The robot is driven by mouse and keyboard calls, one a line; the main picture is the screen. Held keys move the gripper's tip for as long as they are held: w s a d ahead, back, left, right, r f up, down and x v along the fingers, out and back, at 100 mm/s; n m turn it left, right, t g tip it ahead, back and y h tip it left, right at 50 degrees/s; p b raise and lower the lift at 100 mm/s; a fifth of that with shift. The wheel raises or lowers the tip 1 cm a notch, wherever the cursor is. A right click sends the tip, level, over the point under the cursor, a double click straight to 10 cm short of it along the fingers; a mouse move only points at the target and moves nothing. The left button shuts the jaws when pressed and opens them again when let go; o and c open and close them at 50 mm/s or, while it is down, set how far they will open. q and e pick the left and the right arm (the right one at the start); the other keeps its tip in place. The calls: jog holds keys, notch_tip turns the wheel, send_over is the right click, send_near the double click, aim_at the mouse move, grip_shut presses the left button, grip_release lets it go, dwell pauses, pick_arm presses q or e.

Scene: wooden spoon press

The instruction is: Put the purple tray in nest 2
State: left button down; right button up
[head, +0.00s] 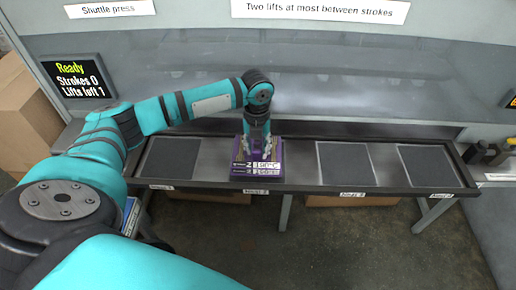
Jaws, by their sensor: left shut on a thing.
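The purple tray (241,171) sits at the second place from the left on the long dark rail, above the label that appears to read Nest 2 (256,192). It looks level and carries white printed labels on its front. My left gripper (257,153) points down onto the tray and is shut on its upper middle part. The fingers hide part of the tray's top. I cannot tell whether the tray rests fully on the rail. My right gripper is not in view.
Dark empty nest pads lie at nest 1 (173,159), nest 3 (345,164) and nest 4 (427,166). A display (79,80) reads "Ready, Strokes 0, Lifts left 1". A sign (320,10) says two lifts at most between strokes.

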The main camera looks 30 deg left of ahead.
aim_at(258, 151)
pick_arm(q)
jog(key=shift+w+a, duration=0.25)
jog(key=shift+w, duration=0.35)
notch_tip(258, 151, down, 3)
jog(key=shift+f+p, duration=0.1)
jog(key=shift+p, duration=0.65)
jog(key=shift+f, duration=0.35)
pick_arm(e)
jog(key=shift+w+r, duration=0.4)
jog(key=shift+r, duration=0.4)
pick_arm(q)
jog(key=c, duration=1.3)
grip_release()
jog(key=shift+o, duration=1.4)
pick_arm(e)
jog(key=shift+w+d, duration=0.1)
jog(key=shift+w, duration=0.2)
